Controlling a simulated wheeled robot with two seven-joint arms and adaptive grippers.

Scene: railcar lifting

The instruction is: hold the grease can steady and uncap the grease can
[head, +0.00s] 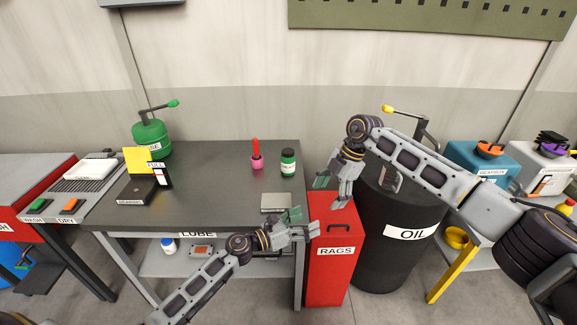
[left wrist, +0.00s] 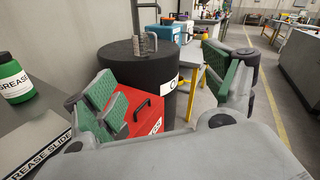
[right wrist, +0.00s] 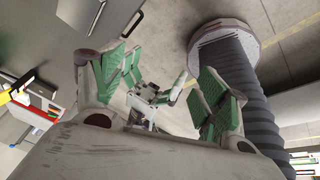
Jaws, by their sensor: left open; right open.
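The grease can (head: 288,161) is green with a white label and stands upright on the grey table, right of the middle. It also shows at the left edge of the left wrist view (left wrist: 14,84), outside the fingers. My left gripper (head: 300,225) is open and empty at the table's front right corner, in front of the can. My right gripper (head: 329,192) is open and empty above the red rags bin, right of the can and apart from it. The can is not clearly visible in the right wrist view.
A grease slide plate (head: 276,202) lies on the table between can and front edge. A pink cup with a red-handled brush (head: 257,160) stands left of the can. The red rags bin (head: 345,250) and black oil drum (head: 385,265) stand right of the table. The table's middle is clear.

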